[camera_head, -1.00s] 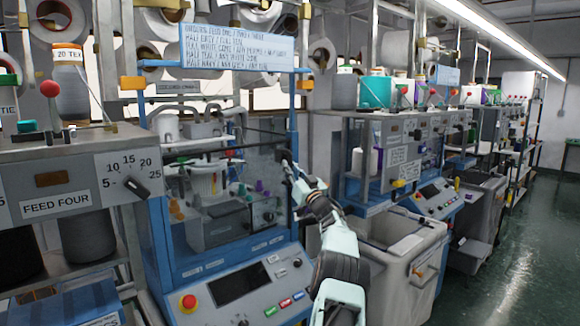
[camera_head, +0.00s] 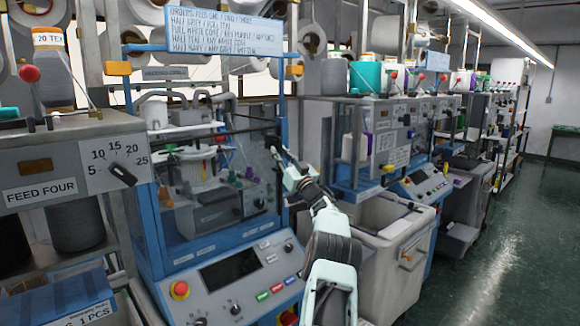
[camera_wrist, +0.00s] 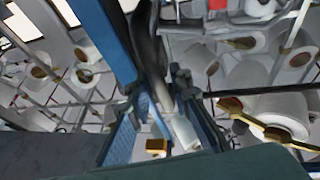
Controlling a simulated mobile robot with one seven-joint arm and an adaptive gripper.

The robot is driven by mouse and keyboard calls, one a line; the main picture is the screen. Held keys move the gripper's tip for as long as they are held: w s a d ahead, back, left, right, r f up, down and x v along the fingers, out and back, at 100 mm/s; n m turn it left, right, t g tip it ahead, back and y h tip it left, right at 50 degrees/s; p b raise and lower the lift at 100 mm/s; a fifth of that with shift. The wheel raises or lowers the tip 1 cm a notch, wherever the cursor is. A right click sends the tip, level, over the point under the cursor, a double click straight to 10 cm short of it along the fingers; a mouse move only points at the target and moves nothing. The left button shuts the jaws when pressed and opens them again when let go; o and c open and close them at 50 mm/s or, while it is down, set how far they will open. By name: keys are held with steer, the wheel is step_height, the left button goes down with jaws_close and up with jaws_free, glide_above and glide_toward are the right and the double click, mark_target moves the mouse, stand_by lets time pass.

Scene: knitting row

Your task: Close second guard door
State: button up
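The second machine's guard door (camera_head: 255,168) is a clear, dark-edged panel in the blue frame (camera_head: 288,190), left of my gripper in the head view. I cannot tell whether it is fully closed. My gripper (camera_head: 280,152) is at the panel's right edge, by a dark upright handle. In the wrist view a dark curved bar (camera_wrist: 150,50), which looks like that handle, runs down between the dark fingers of my gripper (camera_wrist: 160,88). Whether the fingers press on it is not clear. Arm links hide part of the frame's right side.
Below the door is a control panel (camera_head: 235,280) with a red stop button (camera_head: 179,290). A white bin (camera_head: 385,245) stands right of my arm. The feed-four unit (camera_head: 70,165) is at the left. The green floor (camera_head: 500,235) at right is clear.

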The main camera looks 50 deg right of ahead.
steer(key=v, duration=1.1)
steer(key=shift+s, duration=0.2)
stand_by(0.4)
